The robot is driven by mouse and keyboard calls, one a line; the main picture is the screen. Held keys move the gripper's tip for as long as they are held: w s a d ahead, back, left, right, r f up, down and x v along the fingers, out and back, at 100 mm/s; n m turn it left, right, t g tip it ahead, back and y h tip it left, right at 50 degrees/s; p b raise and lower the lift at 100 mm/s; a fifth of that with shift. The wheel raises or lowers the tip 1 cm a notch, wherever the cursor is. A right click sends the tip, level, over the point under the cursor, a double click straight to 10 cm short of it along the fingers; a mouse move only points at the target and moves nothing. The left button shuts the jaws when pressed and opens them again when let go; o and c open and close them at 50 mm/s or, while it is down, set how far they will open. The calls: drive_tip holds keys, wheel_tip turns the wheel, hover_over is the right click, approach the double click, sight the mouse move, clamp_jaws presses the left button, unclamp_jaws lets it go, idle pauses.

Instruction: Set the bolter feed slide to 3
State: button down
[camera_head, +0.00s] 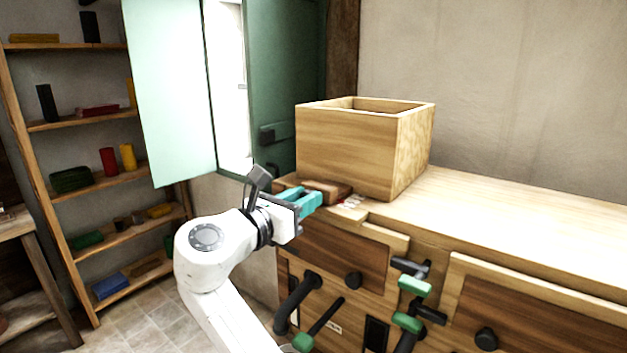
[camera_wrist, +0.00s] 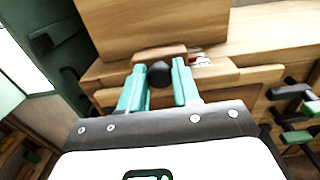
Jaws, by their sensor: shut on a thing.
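My gripper (camera_head: 304,198) is at the left front edge of the wooden bench. In the wrist view its teal fingers (camera_wrist: 160,78) stand on either side of a round black knob (camera_wrist: 159,73) and are shut on it. A reddish-brown wooden slide (camera_head: 327,188) lies just beyond the fingertips, in front of the wooden box; it also shows in the wrist view (camera_wrist: 158,53). Small white and red scale marks (camera_head: 352,201) lie to the right of the slide and also show in the wrist view (camera_wrist: 199,60). Their figures are too small to read.
A large open wooden box (camera_head: 345,155) stands on the bench (camera_head: 500,205) behind the slide. Green-gripped black levers (camera_head: 412,285) and a drawer knob (camera_head: 353,280) stick out from the bench front. An open window shutter (camera_head: 168,90) and shelves (camera_head: 85,182) are at left.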

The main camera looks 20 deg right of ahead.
drive_tip(key=shift+s+a+f, duration=0.1)
drive_tip(key=shift+s+a, duration=0.1)
drive_tip(key=shift+a, duration=0.1)
drive_tip(key=c, duration=1)
unclamp_jaws()
drive_tip(key=shift+s+a, duration=0.1)
drive_tip(key=shift+a, duration=0.15)
drive_tip(key=shift+o, duration=0.8)
drive_tip(key=shift+d, duration=0.1)
drive_tip(key=b+v, duration=0.2)
drive_tip(key=v, duration=0.8)
drive_tip(key=shift+s+a, duration=0.2)
drive_tip(key=shift+a, duration=0.1)
drive_tip(key=shift+a, duration=0.1)
